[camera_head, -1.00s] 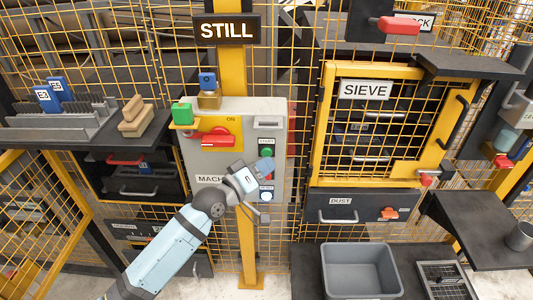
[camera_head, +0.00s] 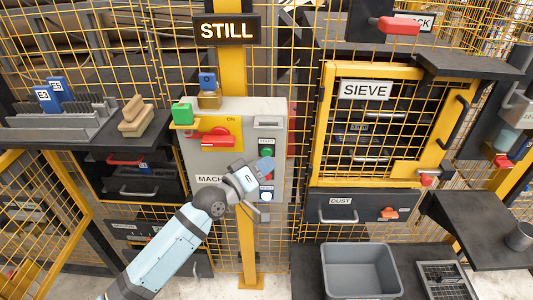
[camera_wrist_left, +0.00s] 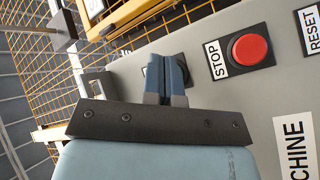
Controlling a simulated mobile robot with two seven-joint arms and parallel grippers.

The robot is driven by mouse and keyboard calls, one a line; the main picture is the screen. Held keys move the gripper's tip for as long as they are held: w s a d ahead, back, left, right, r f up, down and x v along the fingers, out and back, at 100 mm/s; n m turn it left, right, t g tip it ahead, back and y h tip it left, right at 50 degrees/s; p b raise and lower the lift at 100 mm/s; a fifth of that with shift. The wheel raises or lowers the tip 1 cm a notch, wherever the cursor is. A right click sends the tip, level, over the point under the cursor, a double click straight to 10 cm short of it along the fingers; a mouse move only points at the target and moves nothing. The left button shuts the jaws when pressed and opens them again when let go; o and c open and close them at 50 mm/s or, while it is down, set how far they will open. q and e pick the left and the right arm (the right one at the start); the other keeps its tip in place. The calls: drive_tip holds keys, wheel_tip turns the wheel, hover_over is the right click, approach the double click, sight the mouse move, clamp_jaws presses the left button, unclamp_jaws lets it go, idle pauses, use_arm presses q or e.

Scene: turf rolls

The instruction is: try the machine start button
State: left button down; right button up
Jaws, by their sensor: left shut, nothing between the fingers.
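The grey machine control box (camera_head: 225,110) hangs on the yellow post, with a column of labelled buttons on its right side. The green start button (camera_head: 267,153) shows in the head view under its START label. My left gripper (camera_head: 266,165) is shut and empty, with its blue fingertips just below the green button in that view. In the left wrist view the shut fingers (camera_wrist_left: 166,75) point at the box face and hide the start button. I cannot tell if they touch it. The red stop button (camera_wrist_left: 250,49) is beside them. My right gripper is not in view.
A blue-white reset button (camera_head: 266,196) is lower on the box. A red handle (camera_head: 213,138) and a green block (camera_head: 182,113) are to the left. The sieve cage (camera_head: 324,125) is to the right; a grey bin (camera_head: 361,248) stands below it.

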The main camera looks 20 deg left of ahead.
use_arm(q)
drive_tip(key=shift+w+a, duration=0.1)
drive_tip(key=shift+w, duration=0.15)
drive_tip(key=shift+w+a, duration=0.1)
drive_tip(key=shift+w, duration=0.3)
idle(0.6)
drive_tip(key=shift+s+r, duration=0.1)
drive_tip(key=shift+s, duration=0.05)
drive_tip(key=shift+s+d+p, duration=0.25)
drive_tip(key=shift+s+p, duration=0.25)
drive_tip(key=shift+s, duration=0.15)
drive_tip(key=s+p, duration=0.1)
drive_tip(key=s, duration=0.1)
drive_tip(key=s+d+p, duration=0.1)
drive_tip(key=s, duration=0.1)
drive_tip(key=shift+s+d+p, duration=0.2)
drive_tip(key=shift+s+p, duration=0.15)
drive_tip(key=shift+s, duration=0.05)
idle(0.7)
